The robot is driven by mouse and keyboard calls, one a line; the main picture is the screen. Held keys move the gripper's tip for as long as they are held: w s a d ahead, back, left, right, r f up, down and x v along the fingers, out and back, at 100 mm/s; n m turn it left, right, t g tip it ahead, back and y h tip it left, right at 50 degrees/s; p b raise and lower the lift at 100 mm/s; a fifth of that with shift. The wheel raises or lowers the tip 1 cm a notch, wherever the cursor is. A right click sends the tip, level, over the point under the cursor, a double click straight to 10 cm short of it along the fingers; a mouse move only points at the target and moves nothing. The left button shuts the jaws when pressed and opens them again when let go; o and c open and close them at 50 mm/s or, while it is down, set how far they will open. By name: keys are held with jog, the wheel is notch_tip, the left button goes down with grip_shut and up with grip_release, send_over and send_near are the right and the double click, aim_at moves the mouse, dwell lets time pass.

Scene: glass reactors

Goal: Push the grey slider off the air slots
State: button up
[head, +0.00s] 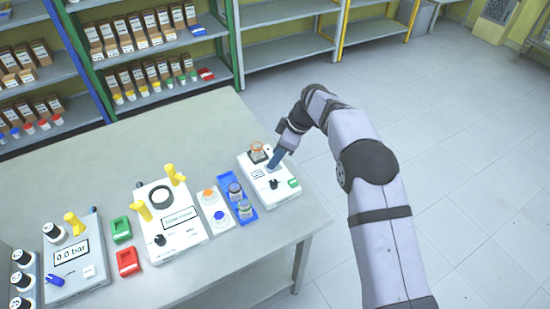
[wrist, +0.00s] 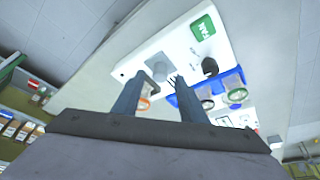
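The white fan unit (head: 255,187) stands at the right end of the table. In the wrist view the two fingers of my gripper (wrist: 168,79) stand apart and reach down to the unit's top. A small grey block, apparently the slider (wrist: 162,72), shows between the fingertips. Whether they touch it is unclear. The fingers partly hide the slots.
A white device with yellow levers (head: 170,238) is further left. The table's right edge is near the unit.

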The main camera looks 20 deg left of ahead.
aim_at(283, 170)
jog(key=shift+b+v, duration=0.85)
jog(key=shift+v, duration=2.15)
jog(key=s+d+m+h, duration=0.1)
jog(key=s+d+m, duration=0.35)
jog(key=d, duration=0.45)
jog(key=s+d+m+h, duration=0.1)
jog(key=s+d+m, duration=0.35)
jog(key=d, duration=0.35)
jog(key=s+d+f+m+h, duration=0.1)
jog(key=s+d+m, duration=0.3)
jog(key=s, duration=0.6)
jog(key=s+d+f+m+h, duration=0.1)
jog(key=s+d+f+m, duration=0.2)
jog(key=s+d, duration=0.6)
jog(key=shift+s+d+f+m, duration=0.25)
jog(key=shift+s+f+m, duration=0.15)
jog(key=shift+s+m, duration=0.45)
jog(key=shift+w, duration=0.15)
jog(key=shift+c, duration=0.4)
